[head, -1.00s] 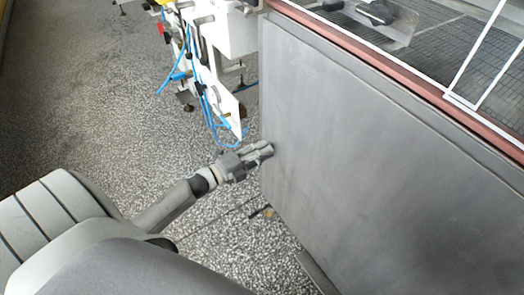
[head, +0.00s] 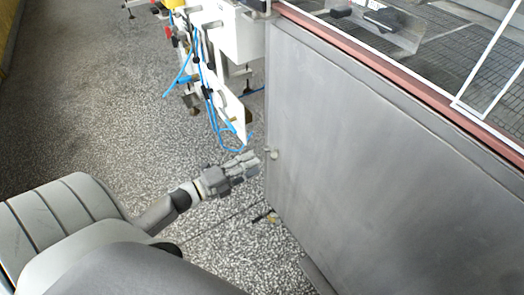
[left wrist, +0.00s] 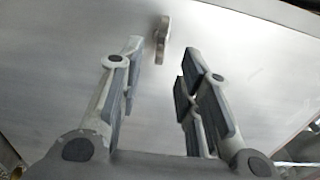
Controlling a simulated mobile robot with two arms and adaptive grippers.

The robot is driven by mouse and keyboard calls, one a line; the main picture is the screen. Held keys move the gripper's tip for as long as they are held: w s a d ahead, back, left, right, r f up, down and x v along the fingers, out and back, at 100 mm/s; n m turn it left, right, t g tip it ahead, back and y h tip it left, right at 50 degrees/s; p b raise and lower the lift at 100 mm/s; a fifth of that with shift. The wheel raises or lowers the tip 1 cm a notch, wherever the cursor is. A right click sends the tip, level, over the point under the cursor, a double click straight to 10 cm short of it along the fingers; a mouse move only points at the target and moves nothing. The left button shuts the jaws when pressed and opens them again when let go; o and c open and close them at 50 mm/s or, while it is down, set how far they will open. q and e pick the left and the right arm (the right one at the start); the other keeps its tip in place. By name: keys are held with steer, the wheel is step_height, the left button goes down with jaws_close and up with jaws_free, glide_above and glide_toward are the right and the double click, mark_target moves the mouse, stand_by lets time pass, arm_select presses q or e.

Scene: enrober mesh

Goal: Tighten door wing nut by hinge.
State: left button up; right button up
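The wing nut (head: 273,154) is a small pale knob on the left edge of the grey metal door panel (head: 390,170). In the left wrist view the wing nut (left wrist: 161,40) stands out from the panel, beyond my fingertips and roughly between them. My left gripper (head: 256,162) is just left of the wing nut in the head view, apart from it. In the left wrist view my left gripper (left wrist: 163,65) is open, with nothing between its padded fingers. A hinge cannot be made out. My right gripper is not in view.
A white machine frame (head: 232,40) with blue hoses (head: 207,95) stands behind the door's left edge. A reddish rail (head: 430,100) and mesh belt (head: 440,60) run above the panel. The speckled floor (head: 100,110) at left is clear.

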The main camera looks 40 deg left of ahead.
arm_select(q)
steer(key=v, duration=0.5)
steer(key=shift+s+a, duration=0.1)
steer(key=shift+s, duration=0.15)
steer(key=shift+w, duration=0.1)
